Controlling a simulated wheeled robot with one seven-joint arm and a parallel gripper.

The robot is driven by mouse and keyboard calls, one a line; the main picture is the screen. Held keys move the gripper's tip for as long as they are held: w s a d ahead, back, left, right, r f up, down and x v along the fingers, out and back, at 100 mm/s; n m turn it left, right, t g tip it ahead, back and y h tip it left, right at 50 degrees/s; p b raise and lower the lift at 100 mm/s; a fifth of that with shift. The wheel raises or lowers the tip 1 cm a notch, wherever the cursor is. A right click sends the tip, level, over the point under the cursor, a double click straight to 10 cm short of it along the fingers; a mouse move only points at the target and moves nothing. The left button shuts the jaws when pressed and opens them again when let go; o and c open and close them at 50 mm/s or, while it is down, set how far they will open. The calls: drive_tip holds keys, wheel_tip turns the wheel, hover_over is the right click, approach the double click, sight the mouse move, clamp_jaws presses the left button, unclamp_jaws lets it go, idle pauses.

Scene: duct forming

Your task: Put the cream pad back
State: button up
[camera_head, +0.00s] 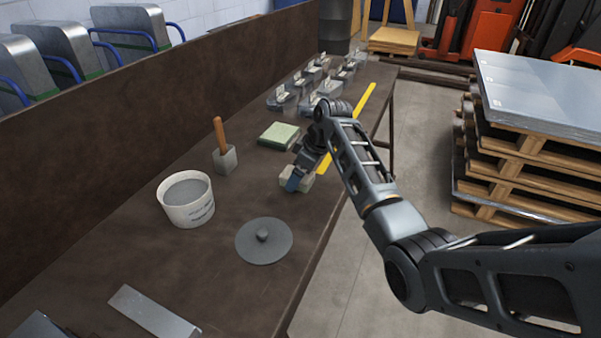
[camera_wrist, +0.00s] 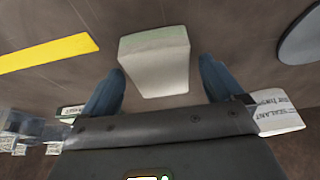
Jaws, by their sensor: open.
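The cream pad (camera_head: 309,183) is a small pale block on the brown bench, partly hidden by my gripper in the head view. In the wrist view the cream pad (camera_wrist: 155,68) lies between my two blue fingers, with a gap to each, and one end looks greenish. My gripper (camera_head: 299,178) is low over the bench at the pad, its fingers open to either side of it. The wrist view also shows my gripper (camera_wrist: 161,67) open.
A green-topped block (camera_head: 279,135) lies just behind. A white tub (camera_head: 187,207), a wooden-handled tool (camera_head: 225,158) and a grey disc with a knob (camera_head: 262,246) stand left and in front. A yellow strip (camera_head: 366,103) runs along the bench's right edge. Several metal pieces (camera_head: 281,101) stand behind.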

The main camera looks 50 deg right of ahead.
drive_tip(key=v, duration=1.2)
